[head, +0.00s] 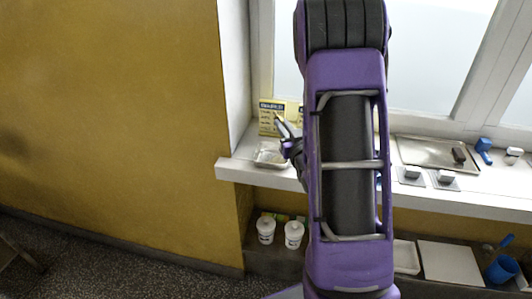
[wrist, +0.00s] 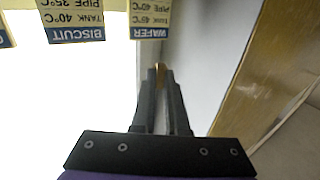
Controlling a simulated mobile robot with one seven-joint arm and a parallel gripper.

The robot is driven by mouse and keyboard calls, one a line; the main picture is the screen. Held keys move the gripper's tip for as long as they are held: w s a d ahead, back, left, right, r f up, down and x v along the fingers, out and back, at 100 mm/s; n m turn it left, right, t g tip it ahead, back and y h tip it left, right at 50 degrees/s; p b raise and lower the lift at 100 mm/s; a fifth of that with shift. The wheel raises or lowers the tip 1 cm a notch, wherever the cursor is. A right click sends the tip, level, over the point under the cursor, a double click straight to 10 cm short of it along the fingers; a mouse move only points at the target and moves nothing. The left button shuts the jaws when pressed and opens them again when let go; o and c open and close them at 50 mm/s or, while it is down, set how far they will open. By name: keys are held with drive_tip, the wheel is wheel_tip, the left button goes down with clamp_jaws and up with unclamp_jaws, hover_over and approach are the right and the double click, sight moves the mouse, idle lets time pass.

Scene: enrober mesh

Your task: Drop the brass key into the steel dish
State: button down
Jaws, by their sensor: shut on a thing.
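My gripper (wrist: 161,78) is shut on a small brass-coloured thing, seen as a sliver between the fingertips and taken to be the brass key (wrist: 158,68). Most of the key is hidden by the fingers. In the head view my gripper (head: 280,120) shows at the left of my arm, its fingers pointing up and left, near the printed cards. A small shiny steel dish (head: 262,162) sits on the left end of the white sill, just below the gripper in the picture. The dish is not visible in the wrist view.
Printed cards (head: 270,115) stand behind the dish; the wrist view shows a WAFER card (wrist: 150,18) and a BISCUIT card (wrist: 75,20). A larger metal tray (head: 425,148) and blue-handled tools (head: 484,150) lie right on the sill. White tubs (head: 265,230) stand below.

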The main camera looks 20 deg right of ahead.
drive_tip(key=shift+f+b, duration=1.55)
drive_tip(key=shift+f, duration=1.45)
drive_tip(key=c, duration=0.8)
unclamp_jaws()
drive_tip(key=shift+c, duration=0.2)
drive_tip(key=shift+s, duration=0.15)
